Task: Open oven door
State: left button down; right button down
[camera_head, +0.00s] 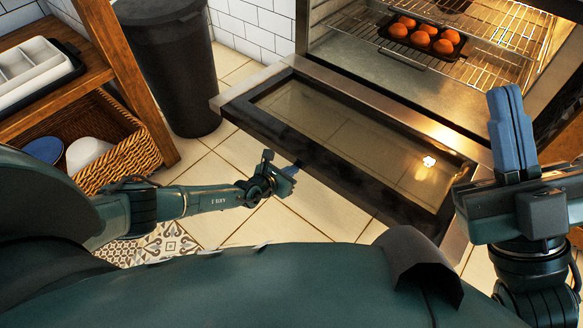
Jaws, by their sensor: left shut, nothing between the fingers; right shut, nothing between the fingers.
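The oven door (340,128) is folded down and open. Its glass panel faces up, and its frame reaches out over the tiled floor. The lit oven cavity (420,85) is exposed behind it, with a wire rack inside. My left gripper (290,171) is shut and empty. In the picture it is close to the door's front edge; I cannot tell whether it touches. My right gripper (509,115) is shut and empty, its blue fingers pointing up in front of the door's right end and the oven opening.
A dark tray of brown round items (420,38) sits on the oven rack. A dark bin (170,70) stands left of the oven. A wooden shelf with a wicker basket (92,135) is at the left. Tiled floor (310,215) is clear below the door.

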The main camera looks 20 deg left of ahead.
aim_at(294, 152)
pick_arm(q)
jog(key=shift+w+r, duration=0.2)
jog(key=shift+r, duration=0.7)
jog(key=shift+d, duration=0.1)
pick_arm(e)
jog(key=shift+r, duration=0.1)
